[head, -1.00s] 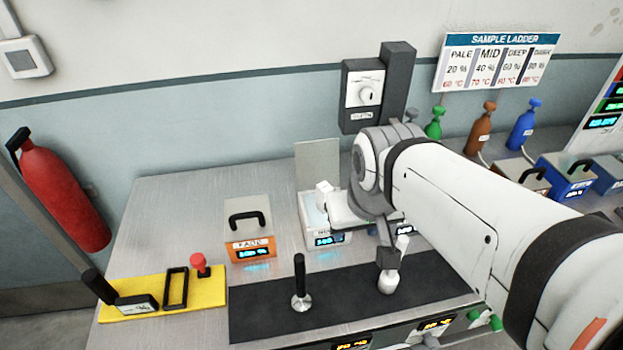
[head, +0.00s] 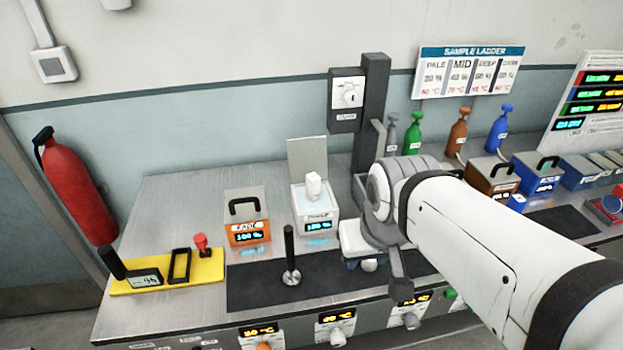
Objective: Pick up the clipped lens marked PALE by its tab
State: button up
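I cannot make out a clipped lens marked PALE or its tab. The word PALE shows only on the sample ladder sign (head: 470,72) on the wall.
On the mat stands a black-handled tool (head: 290,255). Left are a yellow tray (head: 205,270) and an orange FADE box (head: 247,232); a tissue box (head: 316,215) with its lid up is behind. Brown (head: 492,178) and blue (head: 538,175) boxes stand right.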

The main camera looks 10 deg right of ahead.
aim_at(313, 180)
jog(key=z, duration=1)
jog(key=k, duration=1.3)
jog(key=u, duration=0.65)
jog(key=i, duration=1.5)
jog(key=u, duration=0.05)
